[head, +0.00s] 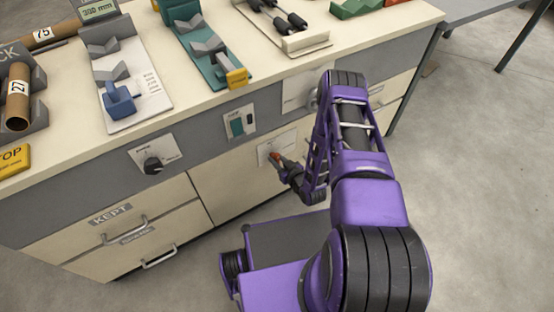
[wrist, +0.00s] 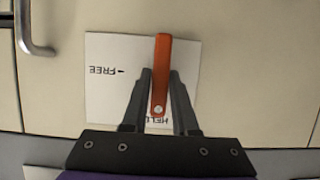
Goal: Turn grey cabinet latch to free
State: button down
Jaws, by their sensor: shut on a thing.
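The latch is an orange lever (wrist: 162,60) on a white card (wrist: 105,90) fixed to the cream cabinet front. In the wrist view the lever stands nearly upright, with a round bolt at its lower end. The card reads FREE with an arrow at left and HELD at the bottom, both upside down; HELD is partly covered. My gripper (wrist: 160,75) is shut on the lever, one dark finger on each side. In the head view the orange lever (head: 275,156) shows small at my gripper (head: 282,165), and the card (head: 266,150) is partly hidden.
A metal handle (wrist: 32,30) is at the upper left in the wrist view. A black knob (head: 154,163) and a green switch plate (head: 239,122) are on the grey band. Drawers with handles (head: 158,257) are at lower left. Open floor (head: 480,200) lies right.

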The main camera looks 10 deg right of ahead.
jog(key=m+y, duration=0.1)
jog(key=m, duration=0.1)
jog(key=shift+w+d+m+y, duration=0.1)
jog(key=shift+d+m+y, duration=0.15)
jog(key=shift+m+y, duration=0.15)
jog(key=m+y, duration=0.2)
jog(key=m, duration=0.1)
jog(key=shift+d+f+g, duration=0.1)
jog(key=shift+f+g, duration=0.05)
jog(key=shift+g, duration=0.15)
jog(key=m+y, duration=0.2)
jog(key=m, duration=0.1)
jog(key=shift+w+f+m, duration=0.1)
jog(key=shift+f+m, duration=0.05)
jog(key=shift+m, duration=0.15)
jog(key=shift+f+m+t+y, duration=0.1)
jog(key=shift+m+t+y, duration=0.3)
jog(key=shift+m, duration=0.6)
jog(key=shift+m+t+y, duration=0.4)
jog(key=shift+m, duration=0.6)
jog(key=c, duration=0.8)
grip_release()
jog(key=shift+o, duration=0.2)
